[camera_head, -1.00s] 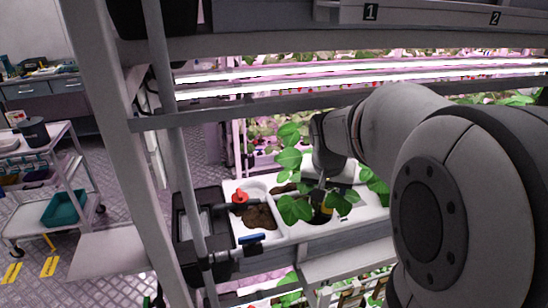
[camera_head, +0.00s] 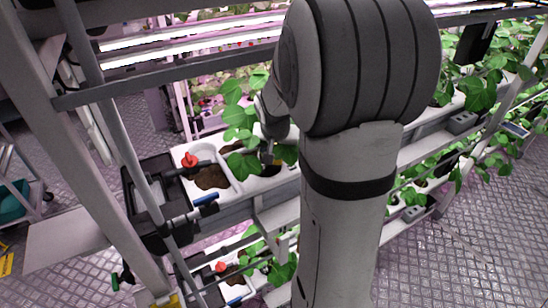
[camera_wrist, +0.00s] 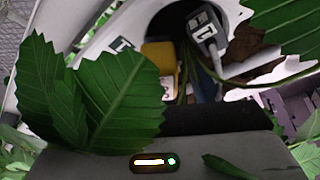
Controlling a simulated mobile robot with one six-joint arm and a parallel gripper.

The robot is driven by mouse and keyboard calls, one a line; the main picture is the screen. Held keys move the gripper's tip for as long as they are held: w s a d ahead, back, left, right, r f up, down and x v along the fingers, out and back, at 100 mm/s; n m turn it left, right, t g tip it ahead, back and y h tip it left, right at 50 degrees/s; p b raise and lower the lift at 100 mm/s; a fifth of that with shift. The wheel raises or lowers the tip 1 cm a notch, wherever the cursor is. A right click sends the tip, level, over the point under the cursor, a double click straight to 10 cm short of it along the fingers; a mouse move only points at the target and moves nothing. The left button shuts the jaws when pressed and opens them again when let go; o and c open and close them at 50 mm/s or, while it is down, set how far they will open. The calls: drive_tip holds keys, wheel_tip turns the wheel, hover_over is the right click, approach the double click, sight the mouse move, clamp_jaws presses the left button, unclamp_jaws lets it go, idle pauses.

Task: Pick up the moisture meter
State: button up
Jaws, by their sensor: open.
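A small yellow-cased device (camera_wrist: 160,58), which looks like the moisture meter, is in the opening of a white planter in the wrist view. A leaf covers part of its left side. A grey device with a cable (camera_wrist: 207,30) is close to its right; I cannot tell surely which of the two is the meter. My gripper (camera_head: 269,153) is open, low among the leaves over the white trough, and mostly hidden behind my arm in the head view. In the wrist view its dark housing fills the bottom, a little short of the yellow device. Its fingertips are not clear.
Large green leaves (camera_wrist: 105,95) hang close around the camera. The white trough (camera_head: 232,187) holds brown soil and a red knob (camera_head: 189,160). A black box (camera_head: 150,195) and rack posts stand to the left. Shelf rails and lights run above.

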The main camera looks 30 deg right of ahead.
drive_tip(key=shift+c, duration=0.6)
drive_tip(key=c, duration=1.1)
